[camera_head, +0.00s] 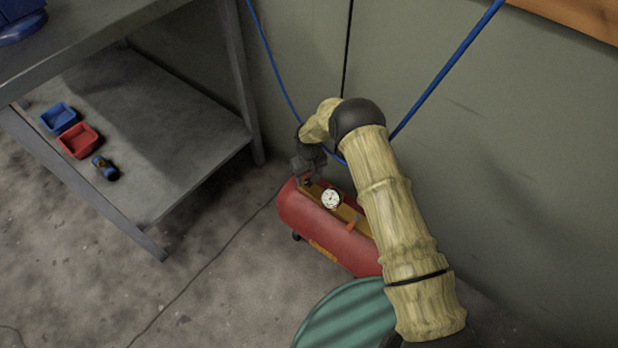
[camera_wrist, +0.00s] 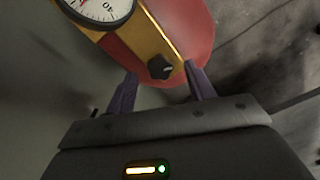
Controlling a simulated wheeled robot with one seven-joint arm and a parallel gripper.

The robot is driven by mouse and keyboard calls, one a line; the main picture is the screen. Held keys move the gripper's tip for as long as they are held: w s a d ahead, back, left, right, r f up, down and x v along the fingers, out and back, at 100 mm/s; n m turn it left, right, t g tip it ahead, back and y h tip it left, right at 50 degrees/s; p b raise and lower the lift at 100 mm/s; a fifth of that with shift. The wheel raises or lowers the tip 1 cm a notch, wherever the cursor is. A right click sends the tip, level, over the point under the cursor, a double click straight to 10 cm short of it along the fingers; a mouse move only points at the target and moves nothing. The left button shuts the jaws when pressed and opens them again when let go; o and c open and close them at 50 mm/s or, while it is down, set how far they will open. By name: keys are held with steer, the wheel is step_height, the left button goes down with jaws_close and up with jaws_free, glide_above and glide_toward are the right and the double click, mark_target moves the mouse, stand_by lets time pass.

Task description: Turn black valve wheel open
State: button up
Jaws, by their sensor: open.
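A red air compressor tank (camera_head: 325,236) lies on the floor by the wall. It carries a yellow-orange panel with a white dial gauge (camera_head: 331,198). In the wrist view the black valve wheel (camera_wrist: 161,67) sits on the yellow panel (camera_wrist: 150,35), near its end and below the gauge (camera_wrist: 98,5). My gripper (camera_wrist: 160,88) is open, one finger on each side of the wheel's position in the picture, and empty. I cannot tell whether either finger touches the wheel. In the head view my gripper (camera_head: 306,180) is above the tank's left end, and the wheel is not clearly visible there.
A grey metal workbench (camera_head: 140,130) stands at the left, its lower shelf holding a blue bin (camera_head: 59,117), a red bin (camera_head: 79,140) and a small blue item (camera_head: 105,168). A green drum (camera_head: 345,318) stands in front of the tank. Blue hoses (camera_head: 448,68) hang along the wall.

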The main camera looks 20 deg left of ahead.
mark_target(309, 181)
step_height(309, 181, up, 16)
steer(key=p, duration=0.4)
steer(key=shift+r, duration=0.15)
